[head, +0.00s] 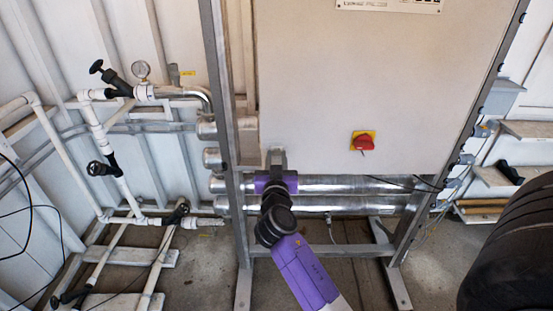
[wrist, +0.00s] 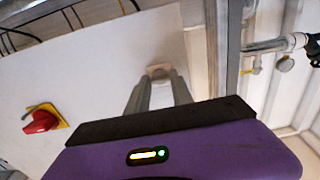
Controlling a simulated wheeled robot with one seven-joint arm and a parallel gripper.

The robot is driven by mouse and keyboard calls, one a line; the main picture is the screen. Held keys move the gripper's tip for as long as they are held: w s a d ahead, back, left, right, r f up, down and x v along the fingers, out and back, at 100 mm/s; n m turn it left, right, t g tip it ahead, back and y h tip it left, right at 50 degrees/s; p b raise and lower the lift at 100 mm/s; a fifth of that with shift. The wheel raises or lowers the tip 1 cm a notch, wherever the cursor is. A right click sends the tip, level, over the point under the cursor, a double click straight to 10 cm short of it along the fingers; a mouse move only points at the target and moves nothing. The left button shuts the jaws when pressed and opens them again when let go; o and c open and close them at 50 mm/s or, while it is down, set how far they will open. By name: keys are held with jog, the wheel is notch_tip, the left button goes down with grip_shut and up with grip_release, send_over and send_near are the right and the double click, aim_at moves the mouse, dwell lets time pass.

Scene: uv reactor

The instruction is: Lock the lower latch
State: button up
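The lower latch (wrist: 158,71) is a small pale fitting near the edge of the cabinet door, and it shows just beyond my fingertips in the wrist view. My gripper (head: 277,154) is at the lower left corner of the door in the head view, where it covers the latch. In the wrist view my gripper (wrist: 159,80) has its two grey fingers apart, with a gap about as wide as the latch. The tips reach the latch's sides. I cannot tell whether they touch or grip it, nor whether it is locked.
The pale cabinet door (head: 320,90) carries a red switch on a yellow plate (head: 363,141). Metal pipes (head: 345,185) run below it. The grey frame post (head: 220,110) is left of my gripper. White piping with black valves (head: 120,85) is further left. A dark tyre (head: 515,250) is at lower right.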

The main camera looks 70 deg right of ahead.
grip_shut()
jog(key=n, duration=0.4)
jog(key=shift+b, duration=0.3)
jog(key=n, duration=0.3)
jog(key=shift+n, duration=0.3)
jog(key=n+p, duration=0.2)
jog(key=n, duration=0.3)
jog(key=shift+r+n, duration=0.1)
jog(key=shift+n, duration=0.2)
jog(key=n+p, duration=0.1)
jog(key=n, duration=0.3)
jog(key=shift+n+p, duration=0.3)
jog(key=shift+p, duration=0.05)
